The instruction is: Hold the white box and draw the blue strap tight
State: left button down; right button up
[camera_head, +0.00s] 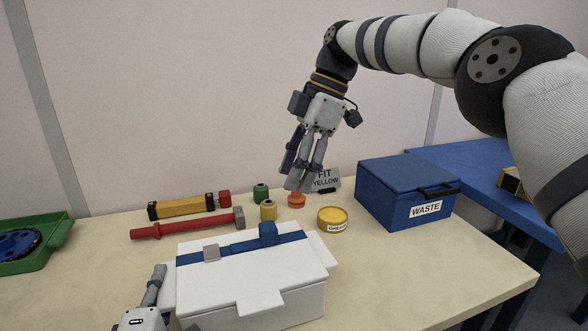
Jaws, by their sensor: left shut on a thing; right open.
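The white box (255,285) stands at the table's front with its lid closed. The blue strap (240,246) lies across the lid's back part, with a grey buckle (211,253) and a raised blue block (268,232) on it. My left gripper (159,275) is at the box's left side, low in the picture, shut on the box's left edge; its grip is partly hidden. My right gripper (296,182) is open and empty, pointing down behind the box, above or just in front of an orange round piece (297,201); the exact gap is unclear.
Behind the box lie a red hammer (185,225), a yellow cylinder tool (183,206), green (261,193) and yellow (268,210) small pieces and a yellow tin (333,219). A blue WASTE box (400,190) stands right, a green tray (50,255) left. The front right table is clear.

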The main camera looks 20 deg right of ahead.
pick_arm(q)
jog(key=shift+s+f, duration=0.1)
jog(key=shift+f, duration=0.3)
jog(key=c, duration=1.6)
grip_release()
jog(key=shift+r, duration=0.15)
jog(key=s, duration=0.3)
jog(key=s+a, duration=0.1)
jog(key=s, duration=0.7)
jog(key=shift+a, duration=0.3)
jog(key=shift+s, duration=0.4)
